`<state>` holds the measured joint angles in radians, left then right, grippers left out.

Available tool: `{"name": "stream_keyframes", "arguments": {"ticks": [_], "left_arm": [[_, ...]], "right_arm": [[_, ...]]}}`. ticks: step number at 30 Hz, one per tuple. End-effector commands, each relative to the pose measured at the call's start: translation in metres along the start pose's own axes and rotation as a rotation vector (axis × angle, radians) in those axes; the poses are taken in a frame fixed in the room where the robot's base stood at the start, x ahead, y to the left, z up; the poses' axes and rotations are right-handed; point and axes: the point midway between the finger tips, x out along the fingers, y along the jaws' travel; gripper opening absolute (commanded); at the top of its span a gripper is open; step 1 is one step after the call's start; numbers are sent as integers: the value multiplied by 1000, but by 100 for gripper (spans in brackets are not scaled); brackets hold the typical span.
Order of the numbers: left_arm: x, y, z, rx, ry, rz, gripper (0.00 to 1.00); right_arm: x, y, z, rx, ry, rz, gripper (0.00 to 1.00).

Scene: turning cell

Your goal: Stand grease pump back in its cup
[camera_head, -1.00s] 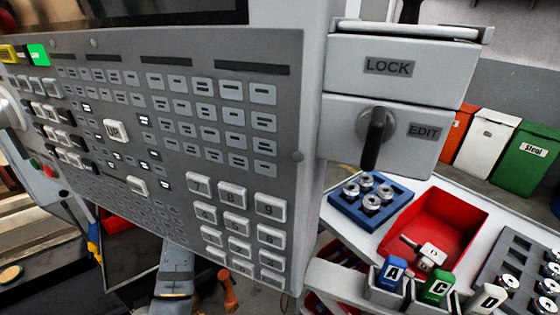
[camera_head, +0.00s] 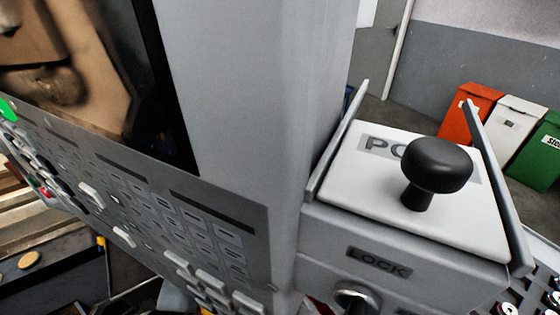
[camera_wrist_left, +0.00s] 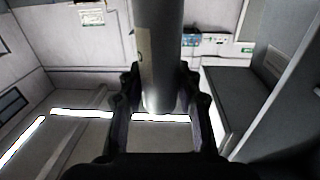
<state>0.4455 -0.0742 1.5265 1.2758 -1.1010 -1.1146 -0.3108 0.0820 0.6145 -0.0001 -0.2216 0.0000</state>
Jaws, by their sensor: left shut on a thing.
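In the left wrist view my left gripper (camera_wrist_left: 163,118) is shut on a grey cylinder (camera_wrist_left: 163,60), which looks like the grease pump. The cylinder runs from the top of the picture down between the two fingers, and a pale beige patch shows on its left side. Its upper end is cut off by the picture edge. The cup does not show in either current view. Neither gripper is clearly visible in the head view.
The machine's control panel (camera_head: 190,225) fills the lower left of the head view. A box with a black knob (camera_head: 436,165) and a LOCK label (camera_head: 379,262) juts out at the right. Red (camera_head: 468,110), white (camera_head: 510,128) and green (camera_head: 540,150) bins stand behind.

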Motion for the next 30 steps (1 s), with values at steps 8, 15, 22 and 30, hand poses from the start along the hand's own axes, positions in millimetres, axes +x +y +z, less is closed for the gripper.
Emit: {"name": "stream_keyframes", "arguments": {"ticks": [8,15,22,30], "left_arm": [[0,0,28,-3,-1,-1,0],[0,0,38,2,2,-1,0],[0,0,42,2,2,-1,0],[0,0,42,0,0,-1,56]], "right_arm": [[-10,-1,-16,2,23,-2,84],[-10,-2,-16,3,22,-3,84],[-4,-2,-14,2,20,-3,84],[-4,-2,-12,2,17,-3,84]]}}
